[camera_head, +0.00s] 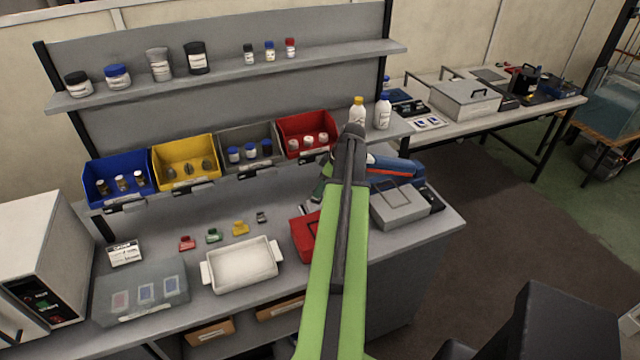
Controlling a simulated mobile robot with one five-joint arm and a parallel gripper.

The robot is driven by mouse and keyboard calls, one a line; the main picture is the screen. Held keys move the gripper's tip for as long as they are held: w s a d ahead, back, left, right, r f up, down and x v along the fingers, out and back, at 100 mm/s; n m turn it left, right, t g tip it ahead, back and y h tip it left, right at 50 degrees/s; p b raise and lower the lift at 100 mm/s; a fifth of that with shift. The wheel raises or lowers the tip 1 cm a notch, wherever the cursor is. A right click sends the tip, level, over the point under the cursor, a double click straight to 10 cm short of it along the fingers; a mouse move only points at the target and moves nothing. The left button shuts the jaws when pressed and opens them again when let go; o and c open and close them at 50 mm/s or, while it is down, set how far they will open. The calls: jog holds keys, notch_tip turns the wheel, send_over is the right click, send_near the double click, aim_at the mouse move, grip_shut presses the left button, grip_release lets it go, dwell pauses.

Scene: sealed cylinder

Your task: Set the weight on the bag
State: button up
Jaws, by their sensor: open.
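Several small knobbed pieces, which look like weights, stand in a row on the bench: a red one (187,243), a green one (212,236), a yellow one (240,228) and a dark grey one (262,217). I cannot tell which is the task's weight. Flat pouches, possibly bags, show in a translucent box (168,311) at the front left: a reddish pouch (120,301) and two bluish ones. My green arm rises through the middle of the view. My gripper cannot be made out; the arm seems to hide it.
A white tray (204,274) lies between the translucent box and a red case (302,237). Blue (98,168), yellow (165,154), grey (226,138) and red (290,124) bins hold jars behind. A grey box (400,208) and a blue-orange object (398,171) are right of my arm.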

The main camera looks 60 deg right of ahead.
jog(key=p+v, duration=0.5)
jog(key=v, duration=0.2)
jog(key=shift+r, duration=0.15)
jog(key=shift+s, duration=0.1)
jog(key=w+a+f+g+y, duration=0.1)
jog(key=w+a, duration=0.8)
jog(key=a, duration=0.4)
jog(key=w+a+g, duration=0.1)
jog(key=w+a, duration=0.8)
jog(key=a, duration=0.3)
jog(key=w+a+m+g+h, duration=0.1)
jog(key=w+a+g, duration=0.1)
jog(key=a, duration=3.1)
jog(key=shift+w+a+f+m+h, duration=0.2)
jog(key=shift+a+f+m+h, duration=0.1)
jog(key=shift+a+f+m, duration=0.15)
